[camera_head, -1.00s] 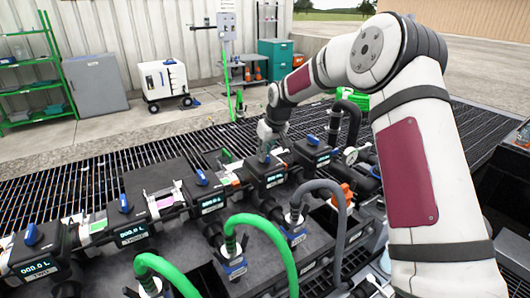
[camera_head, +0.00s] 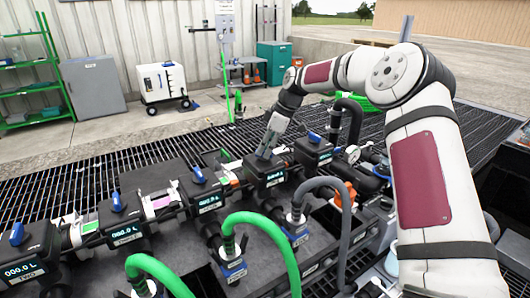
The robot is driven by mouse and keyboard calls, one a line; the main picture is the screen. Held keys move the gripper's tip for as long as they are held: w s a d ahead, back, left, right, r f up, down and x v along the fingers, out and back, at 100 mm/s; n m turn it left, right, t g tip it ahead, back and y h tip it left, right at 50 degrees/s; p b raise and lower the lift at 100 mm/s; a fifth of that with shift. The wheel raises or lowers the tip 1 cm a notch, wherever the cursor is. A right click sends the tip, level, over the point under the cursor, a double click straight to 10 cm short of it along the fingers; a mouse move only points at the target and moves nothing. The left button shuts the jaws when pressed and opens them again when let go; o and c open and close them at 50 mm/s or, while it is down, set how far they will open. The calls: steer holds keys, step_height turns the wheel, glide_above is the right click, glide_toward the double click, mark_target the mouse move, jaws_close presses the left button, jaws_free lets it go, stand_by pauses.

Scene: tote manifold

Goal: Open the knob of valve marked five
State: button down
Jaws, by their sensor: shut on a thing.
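A row of black valve units with blue knobs on top runs from lower left to upper right. The front unit's plate reads TWO (camera_head: 28,277). Counting along the row, the unit under my gripper, taken as valve five (camera_head: 271,180), has a lit display and a label too small to read surely. My gripper (camera_head: 264,154) is shut on this unit's knob, which its fingers hide. My gripper leans, with its wrist up and to the right. The knobs of the units before it (camera_head: 197,174) and after it (camera_head: 314,137) show uncovered.
Green hoses (camera_head: 262,225) and a grey hose (camera_head: 322,183) arch up in front of the row. An orange fitting (camera_head: 345,194) is to the right. Black floor grating (camera_head: 60,180) lies open behind the row. A white wheeled machine (camera_head: 162,82) stands farther back.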

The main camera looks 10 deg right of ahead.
steer(key=n+b, duration=0.1)
steer(key=n+g, duration=0.1)
steer(key=n, duration=0.1)
steer(key=n+b, duration=0.1)
steer(key=shift+w+f+n+g+b, duration=0.15)
steer(key=shift+f+n+g+b, duration=0.15)
steer(key=shift+g+b, duration=0.1)
steer(key=shift+r+n+g+b, duration=0.1)
steer(key=shift+n+g+b, duration=0.75)
steer(key=shift+n, duration=1.05)
